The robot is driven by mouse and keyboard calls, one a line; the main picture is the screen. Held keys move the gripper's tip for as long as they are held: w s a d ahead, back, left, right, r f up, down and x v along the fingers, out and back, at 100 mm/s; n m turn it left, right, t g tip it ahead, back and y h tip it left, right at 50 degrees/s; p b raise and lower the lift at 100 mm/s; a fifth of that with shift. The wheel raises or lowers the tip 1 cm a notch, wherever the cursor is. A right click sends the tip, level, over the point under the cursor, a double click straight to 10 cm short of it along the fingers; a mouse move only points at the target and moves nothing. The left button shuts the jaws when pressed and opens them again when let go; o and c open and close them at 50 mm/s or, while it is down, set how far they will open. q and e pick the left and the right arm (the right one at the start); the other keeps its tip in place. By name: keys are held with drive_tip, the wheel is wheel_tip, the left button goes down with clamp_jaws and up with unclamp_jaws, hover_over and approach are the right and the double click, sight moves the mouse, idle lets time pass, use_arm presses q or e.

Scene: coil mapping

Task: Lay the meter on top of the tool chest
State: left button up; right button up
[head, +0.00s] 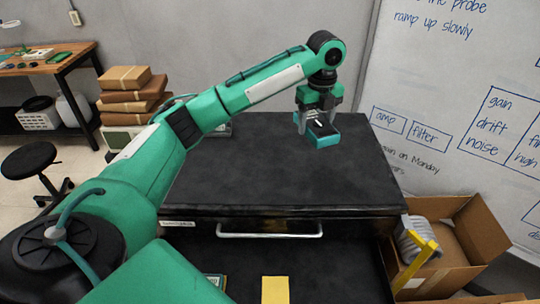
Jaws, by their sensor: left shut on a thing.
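The tool chest (270,170) stands in front of me, with a flat black top and a drawer with a metal handle. My left gripper (320,122) is over the right part of the chest top, near its far edge. It points down and is shut on the meter (323,132), a teal-edged block with a dark face. I cannot tell whether the meter touches the chest top or is just above it. My right gripper is out of view.
An open cardboard box (455,245) stands right of the chest. A whiteboard (465,100) is behind at right. Stacked brown boxes (128,95), a wooden workbench (50,62) and a black stool (30,160) are at left. The chest top's middle is clear.

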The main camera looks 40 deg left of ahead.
sight(315, 115)
use_arm(q)
drive_tip(key=r+m, duration=0.1)
drive_tip(key=w+a+m, duration=0.1)
drive_tip(key=w+r+m, duration=0.1)
drive_tip(key=m, duration=0.1)
drive_tip(key=shift+a+r, duration=0.3)
wheel_tip(315, 115, down, 15)
drive_tip(key=p, duration=0.3)
drive_tip(key=shift+f, duration=0.15)
wheel_tip(315, 115, down, 4)
drive_tip(key=shift+s+f+p, duration=0.1)
drive_tip(key=shift+p, duration=0.85)
drive_tip(key=shift+f, duration=0.15)
drive_tip(key=shift+f, duration=0.15)
drive_tip(key=o, duration=1.2)
